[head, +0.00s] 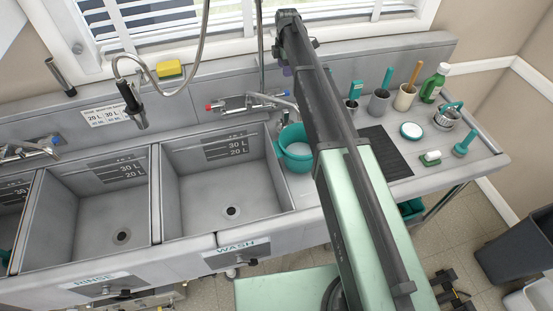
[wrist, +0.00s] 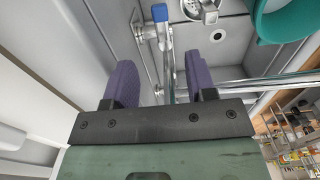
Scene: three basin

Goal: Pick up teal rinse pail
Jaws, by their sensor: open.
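The teal rinse pail (head: 294,158) stands at the right edge of the wash basin, partly hidden by my arm in the head view. In the wrist view part of the teal pail (wrist: 285,27) shows at the upper right, cut off by the frame. My gripper (wrist: 160,80) has two purple fingers spread apart with nothing held between them. The pail is outside the fingers, to their right in the wrist view. In the head view my gripper is mostly hidden behind my arm.
The wash basin (head: 220,190) and rinse basin (head: 95,215) look empty. A wall faucet (head: 240,102) with a spout stands near the pail; a faucet with a blue handle (wrist: 160,14) shows beyond the fingers. Brushes, cups and a green bottle (head: 433,84) stand on the right counter.

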